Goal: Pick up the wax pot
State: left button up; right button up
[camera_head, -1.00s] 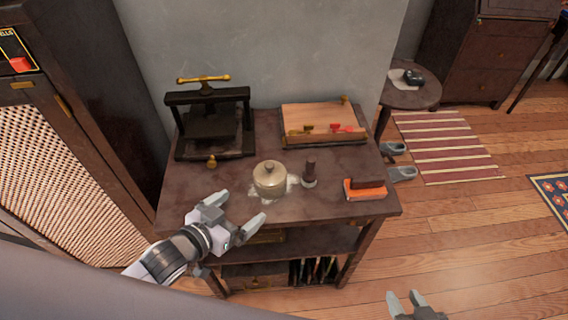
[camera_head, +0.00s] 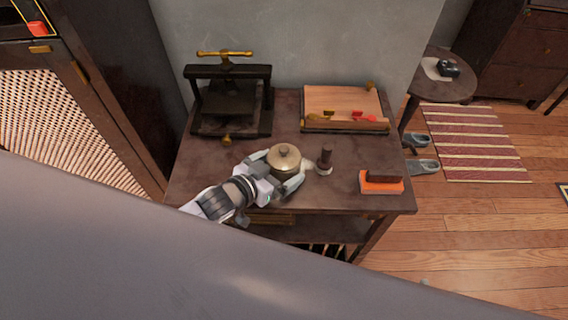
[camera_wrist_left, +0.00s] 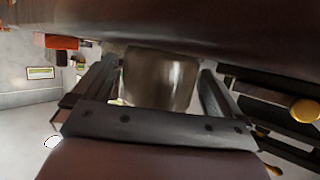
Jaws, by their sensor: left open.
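My left gripper (camera_head: 279,172) is open, with one finger on each side of the pot. In the left wrist view the pot (camera_wrist_left: 160,78) sits between the two fingers, with small gaps seeming to show on both sides. Whether either finger touches it I cannot tell. The pot's lower part is partly hidden by the gripper in the head view. My right gripper is not in view.
A dark-handled stamp (camera_head: 325,159) stands close to the right of the pot. An orange block with a dark top (camera_head: 381,182) lies near the right edge. A black press (camera_head: 229,103) and a wooden board (camera_head: 343,105) stand at the back.

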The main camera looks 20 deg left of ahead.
pick_arm(q)
jog(key=shift+w+d+f, duration=0.1)
jog(key=shift+w+d, duration=0.05)
jog(key=shift+w, duration=0.15)
jog(key=shift+c, duration=0.3)
jog(key=c, duration=1)
jog(key=shift+c, duration=0.7)
jog(key=shift+r, duration=0.25)
